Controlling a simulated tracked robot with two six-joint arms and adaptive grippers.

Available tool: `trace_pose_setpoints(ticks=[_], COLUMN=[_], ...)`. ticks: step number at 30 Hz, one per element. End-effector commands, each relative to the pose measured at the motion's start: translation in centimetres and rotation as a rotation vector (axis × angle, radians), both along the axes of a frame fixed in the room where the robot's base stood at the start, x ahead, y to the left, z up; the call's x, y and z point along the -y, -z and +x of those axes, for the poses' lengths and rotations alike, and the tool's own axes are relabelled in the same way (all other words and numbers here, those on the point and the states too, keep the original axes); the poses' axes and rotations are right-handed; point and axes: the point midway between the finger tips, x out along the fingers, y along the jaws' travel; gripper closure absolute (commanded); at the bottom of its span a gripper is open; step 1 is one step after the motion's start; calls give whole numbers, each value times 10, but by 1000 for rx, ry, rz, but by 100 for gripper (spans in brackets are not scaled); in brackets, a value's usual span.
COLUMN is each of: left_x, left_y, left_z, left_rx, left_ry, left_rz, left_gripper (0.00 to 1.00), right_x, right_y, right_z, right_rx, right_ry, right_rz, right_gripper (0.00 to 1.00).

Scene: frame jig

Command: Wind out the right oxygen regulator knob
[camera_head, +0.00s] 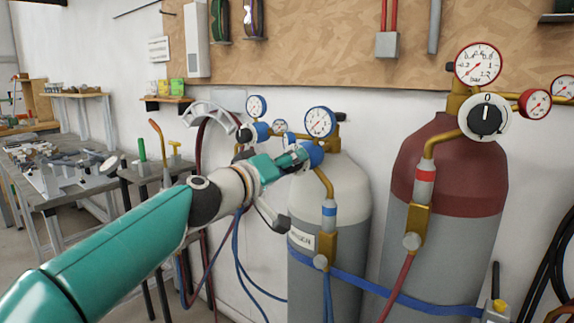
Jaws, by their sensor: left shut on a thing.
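The right oxygen regulator knob (315,155) is blue and sits below a round gauge (320,121) on the grey cylinder with the white top (344,186). My left gripper (299,155) reaches in from the left and is shut on this knob, its fingers at the knob's left side. The fingers hide part of the knob, and its turn position cannot be read. My right gripper is not in view.
Another blue knob (262,132) with a gauge (257,106) is behind and left. A red-topped cylinder (452,165) with a black dial knob (488,117) stands at right. Hoses hang below. A cluttered workbench (60,178) is at left.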

Motion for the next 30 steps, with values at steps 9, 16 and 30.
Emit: trace_pose_setpoints(ticks=[9,16,30], left_x=[-6,-6,-6], left_y=[-5,-5,-3], left_z=[2,2,3], left_rx=[-169,-298,-561], left_ry=[-13,-12,-12], left_rz=[-249,-427,-789], left_gripper=[92,92,92], right_x=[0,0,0], right_y=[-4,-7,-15], right_z=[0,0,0], right_rx=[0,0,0], right_ry=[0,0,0], right_rz=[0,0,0], right_gripper=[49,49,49])
